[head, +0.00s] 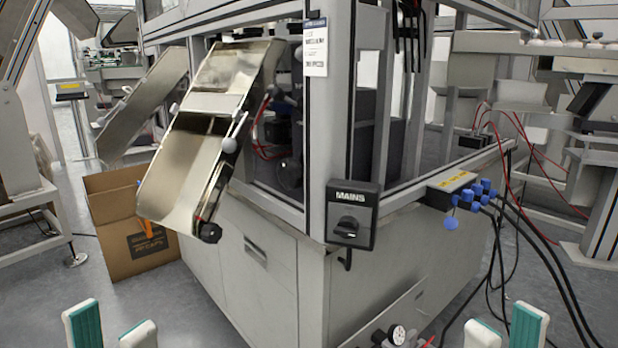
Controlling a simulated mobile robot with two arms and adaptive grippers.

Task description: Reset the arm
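My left gripper (110,328) shows at the bottom left edge of the head view. Its two white fingers with teal pads stand apart, with nothing visible between them. My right gripper (507,330) shows at the bottom right edge, its two fingers also apart with nothing visible between them. Both grippers are in front of the grey machine cabinet (270,268) and touch nothing that I can see. The arms behind the fingers are cut off by the bottom of the picture.
A metal chute (190,165) slopes out of the machine, beside an open cardboard box (135,240) on the floor. A black MAINS switch (351,218) is on the cabinet corner. Blue connectors (470,193) and hanging black cables (545,255) are at right. A pressure gauge (397,335) is low in front.

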